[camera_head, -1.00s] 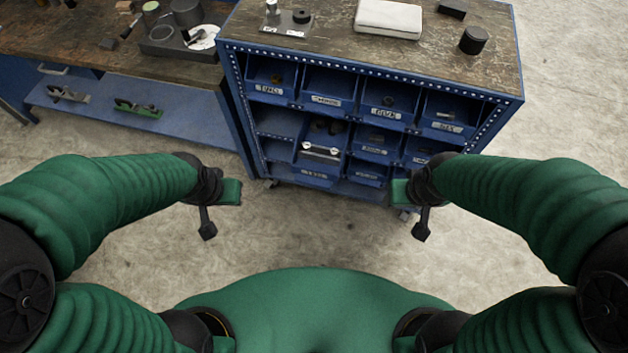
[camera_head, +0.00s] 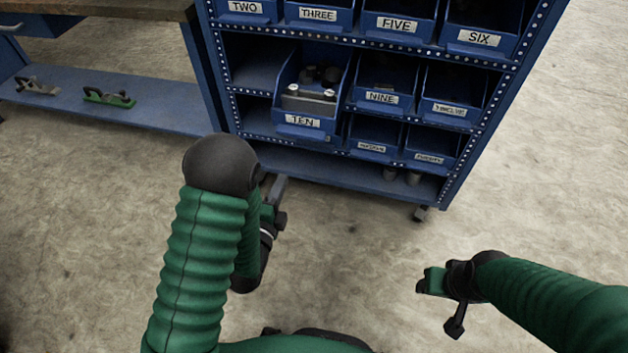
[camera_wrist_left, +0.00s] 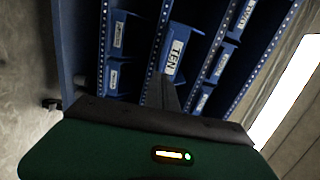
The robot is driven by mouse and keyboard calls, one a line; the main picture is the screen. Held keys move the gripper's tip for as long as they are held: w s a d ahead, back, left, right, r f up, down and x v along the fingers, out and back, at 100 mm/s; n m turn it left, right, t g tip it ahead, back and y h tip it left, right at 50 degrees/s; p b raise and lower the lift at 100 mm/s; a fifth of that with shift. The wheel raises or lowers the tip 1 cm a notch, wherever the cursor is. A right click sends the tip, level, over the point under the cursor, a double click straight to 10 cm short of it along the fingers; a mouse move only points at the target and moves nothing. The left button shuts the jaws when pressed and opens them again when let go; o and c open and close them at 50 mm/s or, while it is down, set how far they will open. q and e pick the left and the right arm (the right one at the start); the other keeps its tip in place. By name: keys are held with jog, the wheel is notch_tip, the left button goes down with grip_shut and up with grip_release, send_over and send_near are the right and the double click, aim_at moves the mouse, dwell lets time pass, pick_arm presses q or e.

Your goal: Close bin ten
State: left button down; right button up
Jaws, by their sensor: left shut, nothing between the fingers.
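Bin ten (camera_head: 301,132) is a blue bin with a TEN label, low in the left part of the blue rack. It sticks out in front of its neighbours. A metal piece with two shiny knobs and some dark parts lie inside it. My left gripper (camera_head: 279,188) is shut and empty, below and in front of bin ten, partly hidden by my arm. In the left wrist view, the dark finger (camera_wrist_left: 165,92) of the gripper points toward the label of bin ten (camera_wrist_left: 175,56); contact cannot be told. My right gripper (camera_head: 456,321) hangs low at the right, away from the rack.
Bin nine (camera_head: 381,98) and bin twelve (camera_head: 449,109) sit to the right of bin ten, with two smaller bins below them. Bins two, three, five and six are above. The slot (camera_head: 255,65) left of bin ten is empty. A workbench shelf (camera_head: 150,112) holds hand planes.

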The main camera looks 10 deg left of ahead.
pick_arm(q)
jog(key=w+d+b, duration=0.1)
jog(key=w+b, duration=0.3)
jog(key=w, duration=0.9)
jog(key=shift+w+f, duration=0.15)
jog(key=shift+w, duration=0.25)
pick_arm(e)
jog(key=shift+s+d+f, duration=0.1)
jog(key=shift+d+f, duration=0.05)
jog(key=shift+f, duration=2.5)
